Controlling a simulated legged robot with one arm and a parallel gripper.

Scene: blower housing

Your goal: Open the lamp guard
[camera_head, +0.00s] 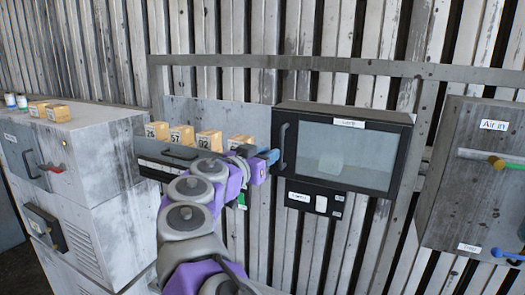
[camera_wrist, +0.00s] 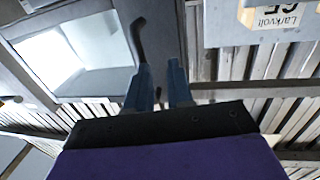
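The lamp guard (camera_head: 345,155) is a black-framed door with a clear window, under a label reading "Lamp". It looks closed. Its dark upright handle (camera_head: 283,146) is at the left edge of the frame. My gripper (camera_head: 270,155), with blue fingers, is just left of this handle. In the wrist view my gripper (camera_wrist: 162,85) has its two fingers apart with a gap between them. There the handle (camera_wrist: 138,42) is close to the left finger, its end partly hidden by that finger; I cannot tell whether they touch. The window (camera_wrist: 95,50) also shows there.
Left of the guard is a shelf panel with numbered yellow blocks (camera_head: 208,140) and a dark handle. A grey cabinet (camera_head: 85,150) with a red-handled lever stands far left. An "Air in" box (camera_head: 475,180) with valve handles is at right. Corrugated wall lies behind.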

